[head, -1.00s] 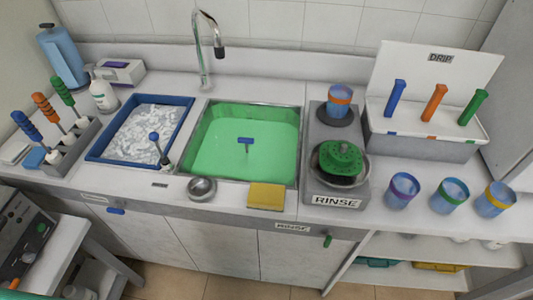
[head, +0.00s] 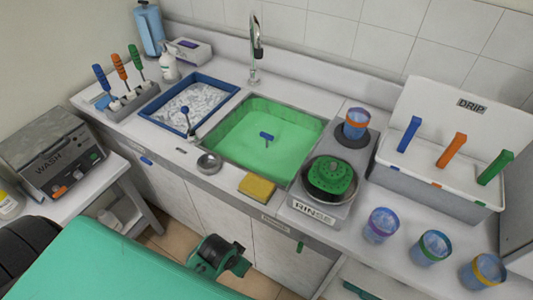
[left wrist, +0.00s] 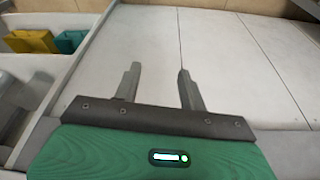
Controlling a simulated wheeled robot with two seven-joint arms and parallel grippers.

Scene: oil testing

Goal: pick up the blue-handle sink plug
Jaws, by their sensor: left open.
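The blue-handle sink plug (head: 267,136) shows in the head view as a small blue T-shaped handle on a thin stem in the middle of the green-filled sink (head: 309,127). Its lower part is hidden in the green. My left gripper (left wrist: 158,70) is open and empty in the left wrist view, its two fingers apart in front of pale cabinet panels. In the head view my green left arm crosses the lower left, below the counter front and well away from the plug; the fingertips cannot be made out there. My right gripper is not in view.
The faucet (head: 255,45) rises behind. The rinse station (head: 318,212) stands right.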

